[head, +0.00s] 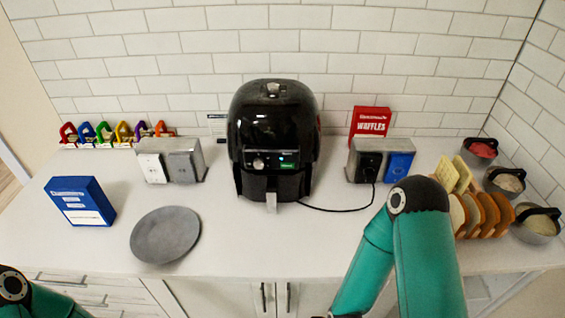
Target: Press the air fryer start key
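The black air fryer (273,120) stands upright at the back middle of the white counter, against the tiled wall. Its front panel carries a round knob (258,164) on the left and a small green key (287,166) on the right. Its drawer handle (271,203) points toward me, and the drawer looks closed. My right arm reaches up from the bottom right and bends down again, in front of the counter and well apart from the fryer. My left arm shows only at the bottom left corner. Neither gripper shows.
A bread rack (480,214) and lidded bowls (505,180) crowd the right. The front middle is clear.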

